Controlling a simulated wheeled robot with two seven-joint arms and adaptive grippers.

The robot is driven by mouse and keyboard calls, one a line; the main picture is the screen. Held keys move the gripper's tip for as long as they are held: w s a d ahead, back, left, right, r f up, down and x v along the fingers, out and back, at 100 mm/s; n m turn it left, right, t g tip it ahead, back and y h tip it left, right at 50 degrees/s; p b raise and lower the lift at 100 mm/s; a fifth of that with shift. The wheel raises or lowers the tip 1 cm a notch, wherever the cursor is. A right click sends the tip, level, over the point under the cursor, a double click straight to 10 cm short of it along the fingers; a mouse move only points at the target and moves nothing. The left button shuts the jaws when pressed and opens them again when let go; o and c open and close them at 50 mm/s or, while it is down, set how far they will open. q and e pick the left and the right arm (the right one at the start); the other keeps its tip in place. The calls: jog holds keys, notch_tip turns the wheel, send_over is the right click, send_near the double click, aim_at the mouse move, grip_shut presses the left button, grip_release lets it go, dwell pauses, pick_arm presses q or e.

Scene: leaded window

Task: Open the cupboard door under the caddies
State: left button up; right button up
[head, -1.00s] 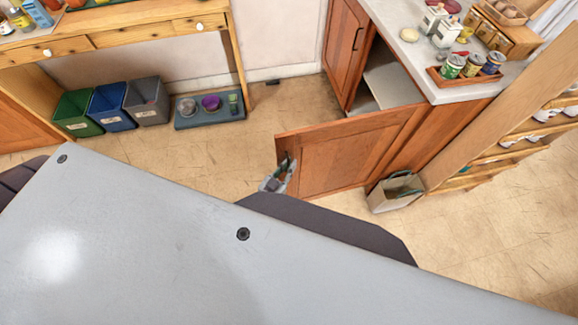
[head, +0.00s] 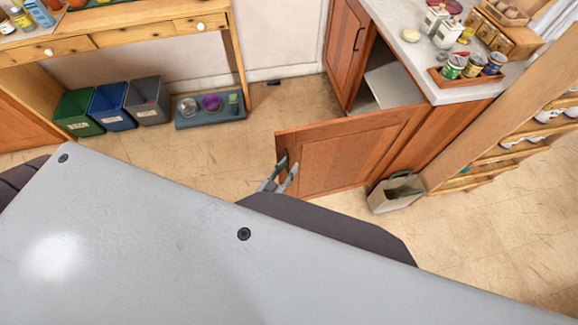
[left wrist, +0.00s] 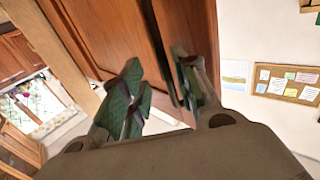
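The wooden cupboard door (head: 350,150) stands swung wide open from the cabinet under the counter. A pale shelf (head: 393,85) shows inside the cupboard. My left gripper (head: 281,174) is at the door's free edge, low in front of its outer face, with its fingers spread. In the left wrist view the two green-grey fingers (left wrist: 160,88) are apart, with the door (left wrist: 105,35) just beyond them. A dark upright strip shows near the right finger; I cannot tell whether it is the handle or touches the finger. My right gripper is not in view.
A tray (head: 440,78) of tins stands on the counter (head: 425,55) above the cupboard. A grey bin (head: 395,195) stands on the floor beside the door. Colored bins (head: 110,106) and a low mat (head: 210,122) lie left. Open floor lies between them and the door.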

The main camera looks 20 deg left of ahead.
pick_arm(q)
jog(key=v, duration=1)
jog(key=shift+s, duration=0.35)
jog(key=shift+f, duration=0.1)
dwell(0.4)
jog(key=s+a+f+g+y, duration=0.15)
jog(key=s+f+g, duration=0.25)
jog(key=f, duration=1)
jog(key=s+a+f+g, duration=0.2)
jog(key=s+f+g, duration=0.2)
jog(key=f, duration=0.9)
jog(key=s+a+f+g+y, duration=0.1)
jog(key=s+a+f+g, duration=0.3)
jog(key=s+f, duration=0.3)
jog(key=s+a+f+g+y, duration=0.1)
jog(key=s+a+f+g, duration=0.3)
jog(key=s+f, duration=0.3)
jog(key=s, duration=0.2)
jog(key=shift+s+y, duration=0.3)
jog(key=shift+y, duration=0.05)
jog(key=shift+w+f, duration=0.1)
jog(key=shift+w, duration=0.05)
